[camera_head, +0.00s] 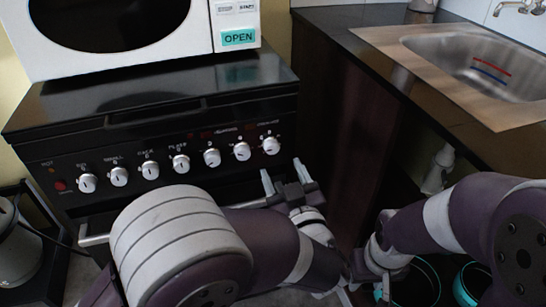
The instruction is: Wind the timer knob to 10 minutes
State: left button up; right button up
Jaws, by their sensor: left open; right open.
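A black stove (150,130) carries a row of several round white knobs on its front panel. The rightmost knob (271,145) sits near the panel's right end, with the others, such as one knob (181,163) near the middle, to its left. The small labels are too blurred to tell which is the timer knob. My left gripper (285,180) is open and empty, just below and in front of the rightmost knob, apart from it. My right gripper (364,292) is low at the bottom edge, mostly hidden by its own wrist, away from the knobs.
A white microwave (200,40) stands on the stove top. An oven handle (95,240) runs below the panel, partly behind my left arm. A counter with a steel sink (480,65) is at the right. Dark bins with teal rims (462,290) stand under it.

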aim_at(273, 150)
pick_arm(q)
jog(key=b+x, duration=0.1)
jog(key=x, duration=0.6)
jog(key=shift+w+f+b, duration=0.1)
jog(key=shift+f+b, duration=0.05)
jog(key=shift+b, duration=0.15)
pick_arm(e)
notch_tip(273, 150, down, 2)
jog(key=shift+f, duration=0.2)
pick_arm(q)
jog(key=c, duration=1)
